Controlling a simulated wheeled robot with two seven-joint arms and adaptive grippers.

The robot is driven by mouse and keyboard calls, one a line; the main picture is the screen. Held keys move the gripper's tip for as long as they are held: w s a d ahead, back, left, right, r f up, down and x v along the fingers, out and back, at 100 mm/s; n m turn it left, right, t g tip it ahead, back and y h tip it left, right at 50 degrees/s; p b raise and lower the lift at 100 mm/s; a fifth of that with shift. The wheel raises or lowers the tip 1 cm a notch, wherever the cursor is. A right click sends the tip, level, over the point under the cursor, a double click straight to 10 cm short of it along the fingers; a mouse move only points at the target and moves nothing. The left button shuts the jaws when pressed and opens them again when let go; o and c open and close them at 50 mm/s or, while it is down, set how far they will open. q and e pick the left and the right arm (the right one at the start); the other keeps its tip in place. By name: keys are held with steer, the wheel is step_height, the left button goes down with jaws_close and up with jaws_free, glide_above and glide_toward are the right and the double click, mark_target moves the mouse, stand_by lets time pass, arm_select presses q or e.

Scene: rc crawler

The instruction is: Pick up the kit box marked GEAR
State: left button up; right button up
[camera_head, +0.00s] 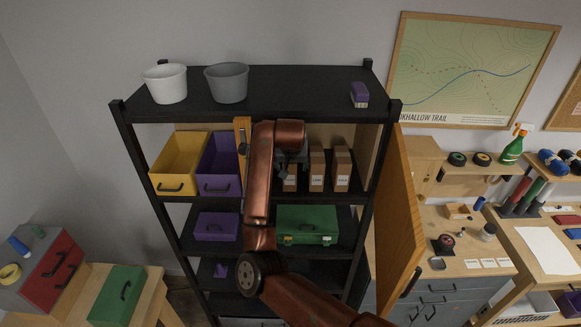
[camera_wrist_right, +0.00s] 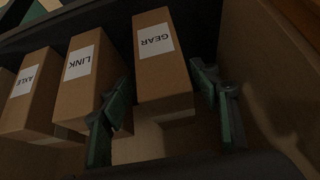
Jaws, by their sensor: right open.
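The GEAR kit box (camera_wrist_right: 163,80) is a brown carton with a white label, at the end of a row in the right wrist view. In the head view it appears to be the leftmost carton (camera_head: 290,181), partly hidden behind my right gripper (camera_head: 290,158). My right gripper also shows in the wrist view (camera_wrist_right: 161,93), open, with one green finger on each side of the GEAR box's near end. Its left finger is in front of the gap beside the LINK box. I cannot tell whether either finger touches. My left gripper is not in view.
The LINK box (camera_wrist_right: 87,78) and AXLE box (camera_wrist_right: 32,95) stand beside it. A yellow bin (camera_head: 178,165) and purple bin (camera_head: 218,175) share the shelf. A green case (camera_head: 307,222) is below. An open wooden door (camera_head: 398,215) stands right of the rack.

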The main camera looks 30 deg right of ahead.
steer(key=x, duration=0.1)
steer(key=p+x, duration=0.2)
steer(key=shift+w+a+f, duration=0.15)
steer(key=shift+a+f, duration=0.05)
steer(key=shift+a, duration=0.05)
steer(key=shift+w+d+f, duration=0.2)
steer(key=shift+d+f, duration=0.05)
steer(key=shift+f, duration=0.25)
steer(key=shift+a, duration=0.1)
steer(key=c, duration=1.3)
steer(key=shift+r, duration=0.1)
steer(key=shift+c, duration=0.3)
